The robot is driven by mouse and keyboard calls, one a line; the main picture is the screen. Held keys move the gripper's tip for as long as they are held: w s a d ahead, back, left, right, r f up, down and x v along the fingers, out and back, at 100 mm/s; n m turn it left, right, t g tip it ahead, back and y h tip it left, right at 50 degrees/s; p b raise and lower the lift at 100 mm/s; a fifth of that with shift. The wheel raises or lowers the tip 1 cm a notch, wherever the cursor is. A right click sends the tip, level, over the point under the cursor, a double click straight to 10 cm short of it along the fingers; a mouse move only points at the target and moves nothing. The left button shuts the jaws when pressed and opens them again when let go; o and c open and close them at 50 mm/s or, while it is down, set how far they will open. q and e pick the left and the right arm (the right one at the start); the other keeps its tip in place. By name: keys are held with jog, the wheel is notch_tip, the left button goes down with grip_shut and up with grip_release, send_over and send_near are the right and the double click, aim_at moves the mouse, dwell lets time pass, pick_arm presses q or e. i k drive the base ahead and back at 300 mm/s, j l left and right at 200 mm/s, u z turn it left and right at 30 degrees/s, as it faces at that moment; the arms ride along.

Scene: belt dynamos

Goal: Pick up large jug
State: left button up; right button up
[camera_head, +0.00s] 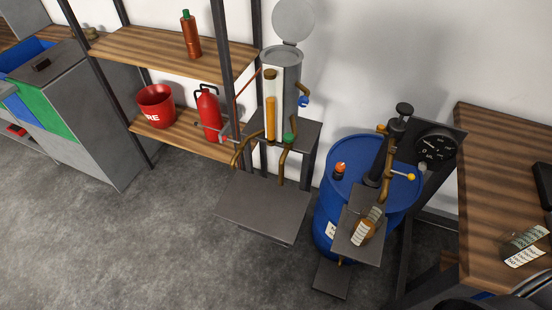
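I see nothing that I can name for certain as the large jug. A clear jug-like container (366,228) with brownish liquid and a pale label stands on a small dark platform (346,243) in front of the blue barrel (329,207). Another clear container (524,246) with a white label sits on the wooden bench (490,190) at the right. I cannot judge whether either is the large one. Neither of my grippers shows in the head view. A dark rounded shape at the bottom right edge is cut off, and I cannot tell what it is.
A metal dispenser (290,80) with an open lid and brass pipes stands on a dark stand. Wooden shelves (150,50) hold a red fire bucket (155,106), a red extinguisher (209,112) and a copper-coloured bottle (191,37). The grey floor (130,240) at the lower left is clear.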

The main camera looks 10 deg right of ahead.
aim_at(370, 219)
jog(key=z, duration=1.35)
